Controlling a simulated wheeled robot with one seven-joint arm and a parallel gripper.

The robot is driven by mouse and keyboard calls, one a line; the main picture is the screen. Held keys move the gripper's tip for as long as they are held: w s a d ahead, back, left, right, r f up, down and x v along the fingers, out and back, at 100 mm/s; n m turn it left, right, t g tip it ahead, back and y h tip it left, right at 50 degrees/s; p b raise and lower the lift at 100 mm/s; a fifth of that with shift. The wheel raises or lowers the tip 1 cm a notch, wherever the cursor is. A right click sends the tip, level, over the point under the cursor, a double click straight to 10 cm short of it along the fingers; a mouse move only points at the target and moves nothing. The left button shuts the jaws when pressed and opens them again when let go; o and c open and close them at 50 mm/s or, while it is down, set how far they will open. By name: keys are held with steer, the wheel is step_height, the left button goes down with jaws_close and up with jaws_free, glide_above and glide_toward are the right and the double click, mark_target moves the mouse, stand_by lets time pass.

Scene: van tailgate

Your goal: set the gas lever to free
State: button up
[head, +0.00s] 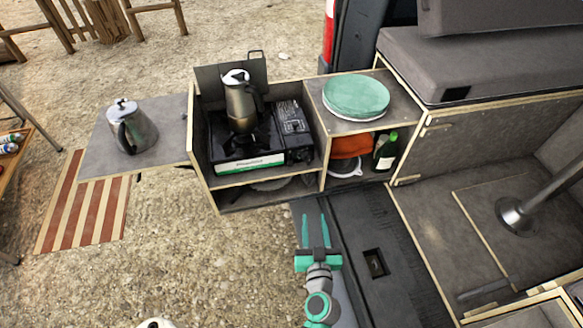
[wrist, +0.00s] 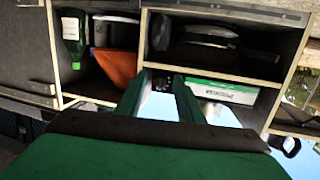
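The camping gas stove (head: 248,165), black with a green and white front label, sits in the upper compartment of the wooden kitchen box. Its control panel (head: 292,118) is on its right side; the gas lever is too small to make out, so I cannot tell its setting. A moka pot (head: 241,105) stands on the burner. My gripper (head: 314,218) is in front of the box, below and to the right of the stove, with its fingers apart and empty. In the wrist view the stove front (wrist: 221,88) appears upside down, beyond the fingers (wrist: 160,90).
A kettle (head: 133,128) stands on the left side shelf. A green plate (head: 356,96) lies on the box top at right. Below it are an orange bag (head: 350,146) and a green bottle (head: 386,152). The box's wooden walls (head: 205,180) flank the stove. The ground in front is clear.

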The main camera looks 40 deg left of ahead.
mark_target(291, 165)
steer(key=w+a+r+y, duration=0.1)
steer(key=w+a, duration=0.2)
steer(key=a, duration=0.2)
steer(key=w+a+r+n+y, duration=0.1)
steer(key=w+a+r, duration=0.1)
steer(key=w+a, duration=0.2)
steer(key=w+a+r+n+g+y, duration=0.1)
steer(key=w+a+r, duration=0.1)
steer(key=a, duration=0.5)
steer(key=shift+w+a, duration=0.2)
steer(key=shift+w, duration=0.55)
jaws_close()
